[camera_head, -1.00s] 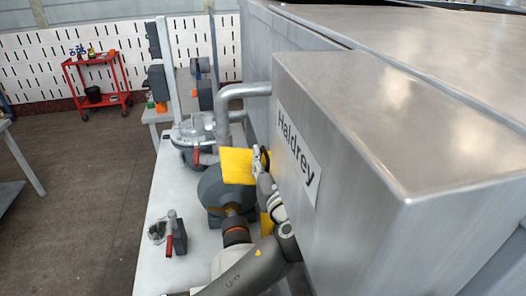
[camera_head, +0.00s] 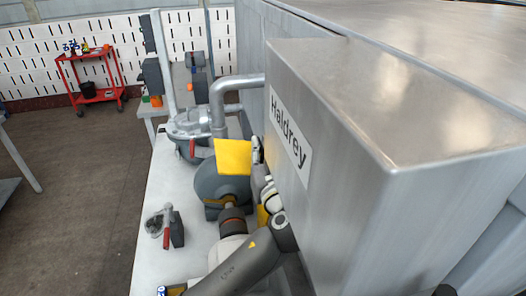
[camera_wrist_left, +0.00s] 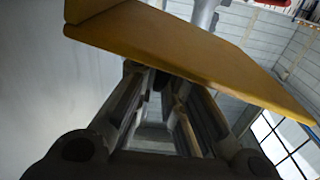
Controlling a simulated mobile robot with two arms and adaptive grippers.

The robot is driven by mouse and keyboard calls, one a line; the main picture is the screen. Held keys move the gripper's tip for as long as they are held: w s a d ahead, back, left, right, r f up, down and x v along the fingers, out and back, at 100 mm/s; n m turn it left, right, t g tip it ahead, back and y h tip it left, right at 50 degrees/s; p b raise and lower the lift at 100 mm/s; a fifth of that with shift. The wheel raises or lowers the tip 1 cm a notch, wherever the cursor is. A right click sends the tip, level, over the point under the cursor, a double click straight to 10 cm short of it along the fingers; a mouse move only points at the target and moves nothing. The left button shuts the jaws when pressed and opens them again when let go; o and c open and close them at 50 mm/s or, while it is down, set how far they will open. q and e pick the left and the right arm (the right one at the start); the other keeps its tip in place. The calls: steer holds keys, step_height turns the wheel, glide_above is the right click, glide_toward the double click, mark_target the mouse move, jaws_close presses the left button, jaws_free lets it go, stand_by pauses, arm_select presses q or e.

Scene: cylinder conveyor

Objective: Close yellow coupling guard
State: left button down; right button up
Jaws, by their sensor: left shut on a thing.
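The yellow coupling guard (camera_head: 233,158) stands as a raised flat plate above the grey round pump housing (camera_head: 220,182) in the head view. In the left wrist view the guard (camera_wrist_left: 190,50) crosses the top as a bent yellow plate. My left gripper (camera_head: 257,151) is at the guard's right edge, close to the steel cabinet. In the left wrist view the left gripper (camera_wrist_left: 163,84) is shut on the guard, whose plate hides the fingertips in part. The shaft coupling (camera_head: 230,212) shows below the plate, uncovered. My right gripper is not in view.
The steel cabinet (camera_head: 345,180) marked "Haldrey" stands tight on the right of my left arm. A bent grey pipe (camera_head: 215,100) rises behind the guard. A red-handled valve (camera_head: 170,230) sits on the bench (camera_head: 150,275).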

mark_target(239, 161)
arm_select(q)
steer(key=a+n+b, duration=0.1)
steer(key=a+f+n+b, duration=0.1)
steer(key=a+b, duration=0.1)
steer(key=s+a+b, duration=0.1)
steer(key=a+b, duration=0.1)
steer(key=shift+a+f+n, duration=0.1)
steer(key=shift+f+n, duration=0.05)
steer(key=shift+n, duration=0.25)
steer(key=s+a+f+b, duration=0.1)
steer(key=a+f+b, duration=0.1)
steer(key=a, duration=0.4)
steer(key=shift+s+a+f, duration=0.15)
steer(key=shift+a+f, duration=0.2)
steer(key=c, duration=1.7)
jaws_free()
steer(key=shift+o, duration=0.7)
steer(key=shift+r, duration=0.1)
